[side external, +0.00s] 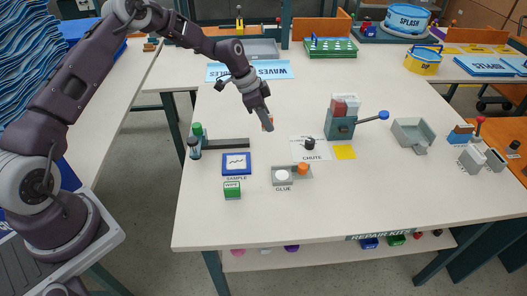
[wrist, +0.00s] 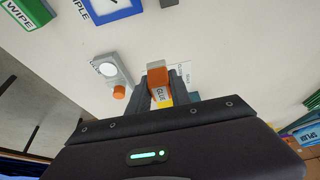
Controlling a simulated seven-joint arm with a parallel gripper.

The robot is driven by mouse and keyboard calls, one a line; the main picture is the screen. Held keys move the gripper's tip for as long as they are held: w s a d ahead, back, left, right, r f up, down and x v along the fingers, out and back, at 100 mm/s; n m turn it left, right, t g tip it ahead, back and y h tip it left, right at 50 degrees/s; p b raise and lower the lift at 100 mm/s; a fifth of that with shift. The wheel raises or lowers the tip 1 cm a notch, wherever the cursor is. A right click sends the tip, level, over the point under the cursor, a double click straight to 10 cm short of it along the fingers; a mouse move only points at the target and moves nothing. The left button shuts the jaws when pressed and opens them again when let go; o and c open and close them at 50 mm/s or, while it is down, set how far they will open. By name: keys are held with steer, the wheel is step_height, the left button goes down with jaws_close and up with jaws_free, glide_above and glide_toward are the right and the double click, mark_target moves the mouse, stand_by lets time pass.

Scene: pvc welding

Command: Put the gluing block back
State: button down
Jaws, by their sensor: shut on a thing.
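My gripper (side external: 267,125) hangs above the table, left of the chute sheet. In the wrist view my gripper (wrist: 162,88) is shut on the gluing block (wrist: 157,77), which has an orange end and a pale face lettered GLUE. In the side view the fingers hide most of the block; a bit of orange (side external: 270,121) shows. The grey glue tray (side external: 310,174) lies on the table nearer the front, apart from the block. The tray also shows in the wrist view (wrist: 124,75), left of the block.
A blue-framed sample card (side external: 237,164), a green wipe block (side external: 232,190) and small bottles (side external: 196,142) stand left of the tray. The chute sheet (side external: 299,152) bears a black knob (side external: 310,144). A blue-handled press (side external: 341,122) stands to the right. The front table strip is clear.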

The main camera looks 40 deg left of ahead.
mark_target(273, 151)
steer(key=f, duration=0.9)
steer(key=shift+w+d+f, duration=0.1)
steer(key=shift+w+f, duration=0.3)
steer(key=c, duration=1.2)
jaws_free()
steer(key=shift+f, duration=0.1)
steer(key=shift+o, duration=0.2)
steer(key=v, duration=1.2)
